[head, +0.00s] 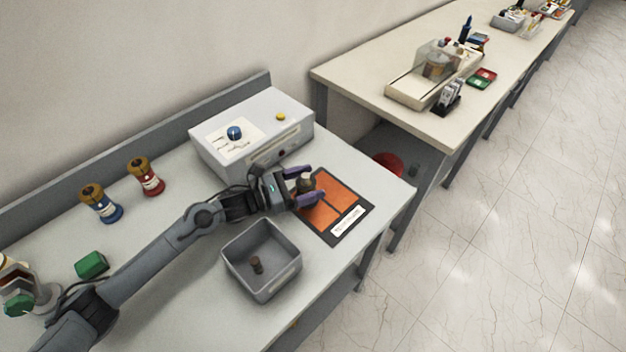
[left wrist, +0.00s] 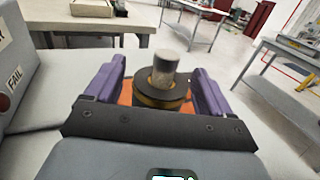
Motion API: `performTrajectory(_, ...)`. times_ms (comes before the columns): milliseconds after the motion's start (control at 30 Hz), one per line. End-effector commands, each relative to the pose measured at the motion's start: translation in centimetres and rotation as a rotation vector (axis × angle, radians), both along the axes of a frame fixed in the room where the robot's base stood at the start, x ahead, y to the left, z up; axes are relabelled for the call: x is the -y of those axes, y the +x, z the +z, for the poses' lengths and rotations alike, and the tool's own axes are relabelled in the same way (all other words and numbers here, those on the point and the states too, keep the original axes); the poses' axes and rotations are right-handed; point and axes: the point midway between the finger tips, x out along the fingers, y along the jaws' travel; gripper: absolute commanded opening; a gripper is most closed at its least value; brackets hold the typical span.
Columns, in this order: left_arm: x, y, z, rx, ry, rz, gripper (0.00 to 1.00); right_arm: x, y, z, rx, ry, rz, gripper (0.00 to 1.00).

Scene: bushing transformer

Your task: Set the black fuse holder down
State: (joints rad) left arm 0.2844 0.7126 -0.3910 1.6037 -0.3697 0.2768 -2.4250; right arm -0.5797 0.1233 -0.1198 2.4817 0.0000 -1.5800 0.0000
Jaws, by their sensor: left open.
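The black fuse holder (left wrist: 163,93) shows in the left wrist view as a dark disc with a grey upright cylinder on top and a yellowish band below. In the head view it is a small dark shape (head: 305,183) at the orange mat. My left gripper (head: 307,185) has purple fingers, one on each side of the holder; it also shows in the left wrist view (left wrist: 160,75). The gripper is open. The orange mat (head: 343,194) has a black border and a white label. The holder's underside is hidden, so I cannot tell whether it touches the mat.
A light grey box (head: 290,143) with blue and yellow knobs is behind. Blue (head: 101,204) and red (head: 146,177) bushings and a green block (head: 91,264) stand to the left.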

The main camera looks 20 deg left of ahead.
Motion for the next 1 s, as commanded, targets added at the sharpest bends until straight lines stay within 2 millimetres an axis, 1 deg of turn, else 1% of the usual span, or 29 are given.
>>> performTrajectory(33,-0.7,-0.7,-0.1,-0.002,0.005,0.001,0.83,0.1,0.0,0.0,0.000,-0.002,0.001,0.87)
performTrajectory(300,-4.3,-4.4,-0.2,-0.003,0.004,0.001,0.83,0.1,0.0,0.1,-0.001,-0.003,0.002,0.87)
performTrajectory(400,-5.3,-5.6,-0.1,-0.004,0.003,-0.002,0.83,0.0,0.0,0.1,-0.002,-0.002,0.002,0.87)
performTrajectory(500,-6.2,-6.4,0.0,-0.001,0.001,0.000,0.83,0.0,0.0,0.1,-0.002,0.000,0.000,0.87)
performTrajectory(700,-7.1,-7.3,0.0,-0.001,0.001,0.000,0.83,-0.1,0.0,0.2,-0.002,0.005,-0.003,0.87)
performTrajectory(1000,-7.2,-7.4,0.1,0.001,-0.001,-0.001,0.83,-0.2,0.0,0.2,-0.002,0.008,-0.005,0.87)
